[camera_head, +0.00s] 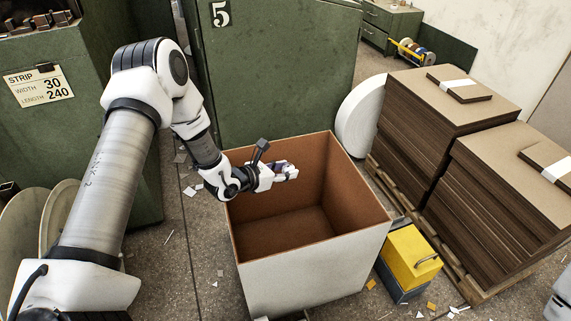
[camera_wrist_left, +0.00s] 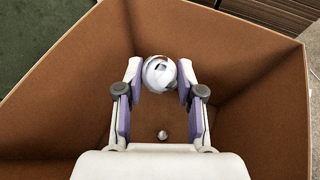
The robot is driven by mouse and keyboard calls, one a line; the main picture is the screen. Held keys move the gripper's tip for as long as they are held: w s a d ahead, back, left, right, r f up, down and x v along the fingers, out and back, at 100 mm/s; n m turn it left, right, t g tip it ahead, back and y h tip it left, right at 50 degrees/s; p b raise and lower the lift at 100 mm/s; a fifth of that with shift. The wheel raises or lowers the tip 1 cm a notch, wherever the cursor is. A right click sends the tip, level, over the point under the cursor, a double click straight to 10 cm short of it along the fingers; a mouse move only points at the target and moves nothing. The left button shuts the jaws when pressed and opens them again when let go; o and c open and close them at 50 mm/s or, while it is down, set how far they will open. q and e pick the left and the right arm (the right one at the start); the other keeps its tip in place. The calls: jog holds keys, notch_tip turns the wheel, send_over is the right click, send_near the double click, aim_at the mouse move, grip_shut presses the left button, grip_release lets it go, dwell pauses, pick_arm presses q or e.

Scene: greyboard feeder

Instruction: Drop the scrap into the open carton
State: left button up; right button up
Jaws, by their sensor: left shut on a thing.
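The open carton (camera_head: 313,270) stands on the floor in the middle of the head view, white outside and brown inside. Its brown inner wall (camera_wrist_left: 60,110) surrounds the jaws in the left wrist view. My left gripper (camera_head: 287,172) is over the carton's opening. In the left wrist view, the left gripper (camera_wrist_left: 160,80) is shut on the scrap (camera_wrist_left: 160,72), a crumpled white and grey ball held between its two fingertips. In the head view I cannot clearly tell the scrap from the fingers. My right gripper is not in view.
A yellow box with a handle (camera_head: 411,257) stands right of the carton. Stacks of brown board (camera_head: 420,125) rest on a pallet behind it. A green cabinet (camera_head: 280,75) is behind the carton. Small litter lies on the floor. A small shiny ball (camera_wrist_left: 163,134) shows below the scrap.

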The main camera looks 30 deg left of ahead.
pick_arm(q)
notch_tip(320, 180, down, 4)
jog(key=shift+f+b, duration=0.1)
jog(key=shift+b, duration=0.95)
jog(key=o, duration=0.7)
jog(key=shift+o, duration=0.2)
jog(key=v, duration=1.2)
